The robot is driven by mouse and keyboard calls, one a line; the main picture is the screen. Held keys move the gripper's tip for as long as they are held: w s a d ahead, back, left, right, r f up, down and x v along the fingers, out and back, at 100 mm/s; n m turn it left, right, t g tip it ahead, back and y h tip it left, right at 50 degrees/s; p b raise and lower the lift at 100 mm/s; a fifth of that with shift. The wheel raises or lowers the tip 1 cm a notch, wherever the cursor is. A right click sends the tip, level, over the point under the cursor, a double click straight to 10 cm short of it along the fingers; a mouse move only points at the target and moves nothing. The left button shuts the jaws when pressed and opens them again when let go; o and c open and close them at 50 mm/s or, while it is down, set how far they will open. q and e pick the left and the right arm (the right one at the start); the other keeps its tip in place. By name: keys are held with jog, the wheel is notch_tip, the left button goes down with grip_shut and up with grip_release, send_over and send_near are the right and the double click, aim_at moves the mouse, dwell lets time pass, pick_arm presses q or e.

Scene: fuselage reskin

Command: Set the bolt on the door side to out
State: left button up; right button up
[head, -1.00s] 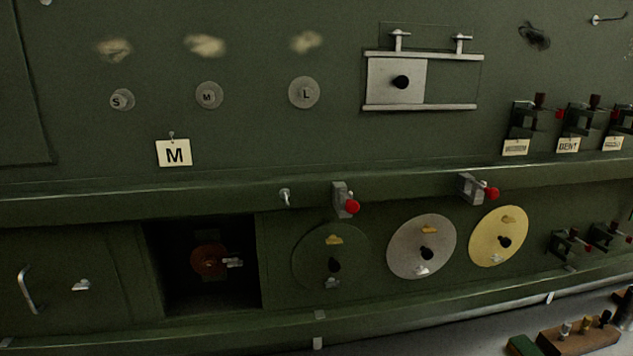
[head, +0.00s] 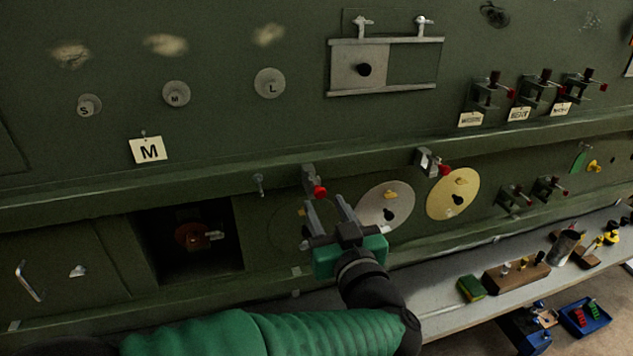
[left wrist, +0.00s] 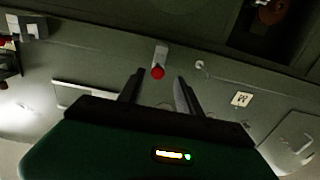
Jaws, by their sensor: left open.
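Two grey bolt blocks with red knobs sit on the ledge: a left bolt (head: 309,179), nearer the dark opening and handled panel, and a right bolt (head: 424,161). My left gripper (head: 325,203) is open and empty, with its fingers pointing up at the left bolt just below its red knob (head: 319,191). In the left wrist view, this red knob (left wrist: 157,72) shows between the two fingertips (left wrist: 159,78); I cannot tell whether they touch it. The right bolt (left wrist: 30,26) is at that view's upper left. My right gripper is not in view.
Below the ledge are a dark opening (head: 160,255), a silver disc (head: 375,207) and a yellow disc (head: 458,184); my gripper partly hides a green disc (head: 283,228). A hook (head: 259,184) is left of the left bolt. A bench (head: 440,290) with tools is at lower right.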

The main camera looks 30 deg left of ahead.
aim_at(321, 194)
pick_arm(q)
jog(key=p+x, duration=0.1)
jog(key=x, duration=0.3)
jog(key=shift+w+a+r, duration=0.1)
jog(key=shift+w+r, duration=0.05)
jog(key=shift+w, duration=0.55)
jog(key=shift+a, duration=0.2)
jog(key=shift+c, duration=0.7)
jog(key=shift+a, duration=0.2)
jog(key=c, duration=0.5)
jog(key=shift+c, duration=1.1)
jog(key=shift+d, duration=0.1)
grip_shut()
